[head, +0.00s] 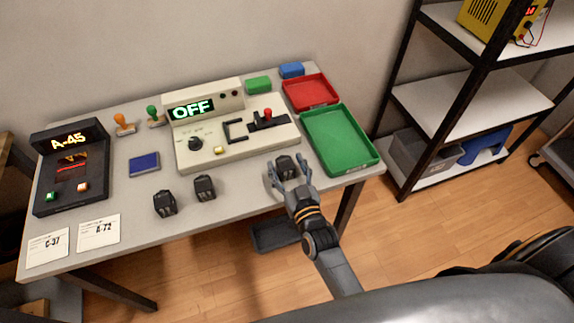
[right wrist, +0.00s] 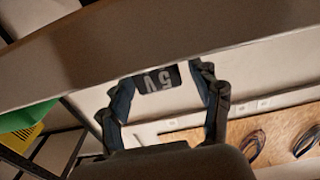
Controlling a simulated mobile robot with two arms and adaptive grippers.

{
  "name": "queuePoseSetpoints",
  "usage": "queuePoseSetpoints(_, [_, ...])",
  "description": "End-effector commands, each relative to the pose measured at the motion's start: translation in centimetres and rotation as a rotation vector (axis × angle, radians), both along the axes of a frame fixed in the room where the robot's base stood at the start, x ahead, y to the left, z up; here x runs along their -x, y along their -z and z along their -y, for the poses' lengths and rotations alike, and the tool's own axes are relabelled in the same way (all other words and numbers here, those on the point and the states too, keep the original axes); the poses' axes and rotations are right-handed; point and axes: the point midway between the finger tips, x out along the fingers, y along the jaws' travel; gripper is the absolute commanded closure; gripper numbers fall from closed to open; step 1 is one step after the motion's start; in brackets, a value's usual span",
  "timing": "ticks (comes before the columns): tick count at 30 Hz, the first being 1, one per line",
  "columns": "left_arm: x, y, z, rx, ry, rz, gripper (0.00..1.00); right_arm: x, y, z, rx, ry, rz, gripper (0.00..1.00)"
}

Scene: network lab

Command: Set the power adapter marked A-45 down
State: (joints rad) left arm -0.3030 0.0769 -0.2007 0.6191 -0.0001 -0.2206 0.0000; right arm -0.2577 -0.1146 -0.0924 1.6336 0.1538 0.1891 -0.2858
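A small black power adapter (head: 285,166) stands at the table's front edge, left of the green tray. In the right wrist view it shows upside down as a dark block with "5V" (right wrist: 157,79) on its face. My right gripper (head: 288,178) reaches in from the front. Its fingers (right wrist: 163,82) stand apart on both sides of the adapter, with a narrow gap visible at one side. No A-45 mark is readable on the adapter. Two similar black adapters, one (head: 164,204) and another (head: 204,188), stand farther left. My left gripper is not in view.
A black device (head: 72,190) at left displays "A-45". Cards read C-37 (head: 47,247) and A-72 (head: 99,232). A beige console (head: 240,150) displays "OFF". A green tray (head: 375,160) and red tray (head: 310,92) are at right. Bare tabletop lies between the adapters and console.

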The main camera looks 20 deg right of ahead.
Motion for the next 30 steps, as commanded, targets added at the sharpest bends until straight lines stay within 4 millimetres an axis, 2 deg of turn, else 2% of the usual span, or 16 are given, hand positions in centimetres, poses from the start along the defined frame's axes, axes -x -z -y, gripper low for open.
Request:
queuePoseSetpoints(8, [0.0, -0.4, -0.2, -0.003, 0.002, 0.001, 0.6, 0.0, -0.6, 0.0, 0.0, 0.0, 0.001, 0.36])
queuePoseSetpoints(11, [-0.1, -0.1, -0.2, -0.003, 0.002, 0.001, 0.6, 1.3, -0.2, 0.1, 0.001, 0.0, -0.002, 0.36])
queuePoseSetpoints(18, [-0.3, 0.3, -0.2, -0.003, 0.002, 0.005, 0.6, 6.5, -0.2, 0.2, 0.0, -0.001, -0.003, 0.36])
queuePoseSetpoints(24, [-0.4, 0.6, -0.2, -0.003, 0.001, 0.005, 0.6, 10.2, -0.2, 0.3, 0.001, -0.001, -0.002, 0.36])
queuePoseSetpoints(30, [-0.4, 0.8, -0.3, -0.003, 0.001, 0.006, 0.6, 11.8, -0.4, 0.4, 0.0, -0.001, 0.0, 0.36])
